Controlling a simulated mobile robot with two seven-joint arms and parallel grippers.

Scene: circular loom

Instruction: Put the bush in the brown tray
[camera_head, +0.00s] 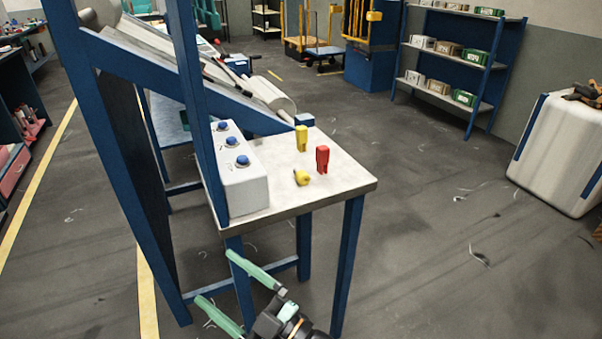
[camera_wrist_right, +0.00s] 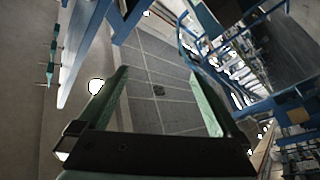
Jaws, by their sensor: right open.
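A small yellow piece (camera_head: 302,177), which may be the bush, lies near the front of the pale worktable (camera_head: 285,197). An upright yellow piece (camera_head: 302,139) and a red piece (camera_head: 322,159) stand behind it. A brownish bin (camera_head: 448,48) on the upper middle shelf may be the brown tray; I cannot be sure. My right gripper (camera_head: 216,278) has green fingers spread wide. It is empty, low in front of the table and below its top. In the right wrist view the open fingers (camera_wrist_right: 158,75) have nothing between them. My left gripper is not in view.
A white box with blue buttons (camera_head: 243,183) stands on the table's left side, beside the blue loom frame (camera_head: 180,75). A blue block (camera_head: 304,120) sits at the table's back corner. A blue shelf (camera_head: 470,55) holds several bins. The floor right of the table is open.

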